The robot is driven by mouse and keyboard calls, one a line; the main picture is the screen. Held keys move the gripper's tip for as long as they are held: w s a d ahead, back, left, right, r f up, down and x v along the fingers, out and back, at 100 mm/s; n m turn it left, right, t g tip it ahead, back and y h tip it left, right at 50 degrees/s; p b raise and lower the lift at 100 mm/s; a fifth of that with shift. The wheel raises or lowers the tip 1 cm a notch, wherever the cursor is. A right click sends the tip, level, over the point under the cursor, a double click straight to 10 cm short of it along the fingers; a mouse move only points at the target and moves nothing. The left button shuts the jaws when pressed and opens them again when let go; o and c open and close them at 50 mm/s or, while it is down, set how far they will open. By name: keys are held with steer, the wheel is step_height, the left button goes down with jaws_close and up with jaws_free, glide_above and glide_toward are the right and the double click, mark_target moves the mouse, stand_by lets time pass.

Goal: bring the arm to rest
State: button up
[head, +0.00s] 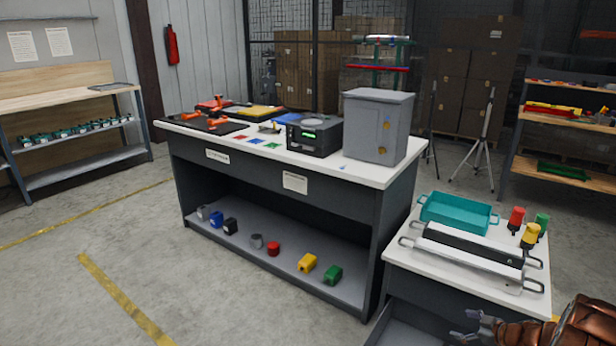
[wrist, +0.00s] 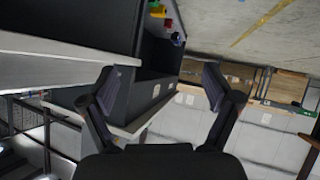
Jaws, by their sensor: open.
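My gripper (head: 468,330) shows at the lower right of the head view, in front of the small side table, with my copper-coloured arm behind it. In the wrist view my gripper (wrist: 160,90) has its two dark fingers spread wide, with nothing between them. The wrist picture is turned on its side or over, with the dark workbench (wrist: 95,48) at the left and the floor at the top right. No object is held.
The side table (head: 408,252) carries a teal tote (head: 458,212), long handled trays (head: 470,262) and red, green and yellow bottles (head: 530,236). The main workbench (head: 240,172) holds a grey box (head: 372,128) and a black device (head: 308,136). Open floor (head: 100,230) lies left.

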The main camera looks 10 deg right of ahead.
steer(key=w+r+m+h+p, duration=0.2)
steer(key=w+r+h, duration=0.2)
steer(key=r, duration=0.9)
steer(key=w+r+m+h+p, duration=0.1)
steer(key=w+r+h+p, duration=0.25)
steer(key=r, duration=0.95)
steer(key=s+a+r+m+g+h+p, duration=0.2)
steer(key=s+a+r, duration=0.15)
steer(key=r, duration=0.45)
steer(key=s+a+r+m+g+p, duration=0.2)
steer(key=s+a+r, duration=0.3)
steer(key=s+a, duration=0.3)
steer(key=s+a+r+m+g+p, duration=0.1)
steer(key=s+a+r+g+p, duration=0.15)
steer(key=s+a+r, duration=0.55)
steer(key=s+a+g+y+p, duration=0.2)
steer(key=s+a, duration=0.7)
steer(key=s, duration=0.5)
steer(key=s+a+g+y+p, duration=0.1)
steer(key=s+a+g+y, duration=0.1)
steer(key=s+a, duration=0.7)
steer(key=s+g, duration=0.1)
steer(key=s, duration=0.4)
steer(key=shift+s+r+g+p, duration=0.2)
steer(key=shift+s+g+p, duration=0.15)
steer(key=shift+s, duration=0.05)
steer(key=shift+y, duration=0.25)
